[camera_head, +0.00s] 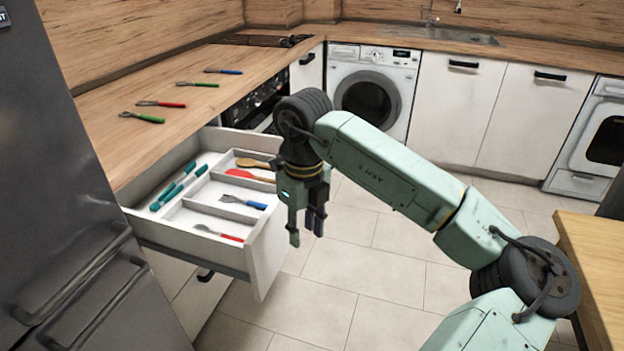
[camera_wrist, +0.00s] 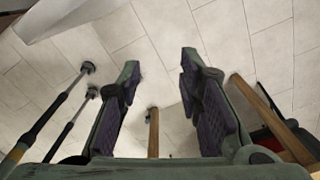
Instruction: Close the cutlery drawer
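The cutlery drawer (camera_head: 262,262) stands pulled well out from under the wooden counter at the left. It has white walls and a divided insert with several utensils in it.
Several utensils, including a green-handled one (camera_head: 142,117), lie on the wooden counter (camera_head: 110,100). A grey fridge (camera_head: 60,200) stands at the left, close to the drawer. A wooden table top (camera_head: 594,265) is at the right. Tiled floor (camera_head: 395,270) lies open between.

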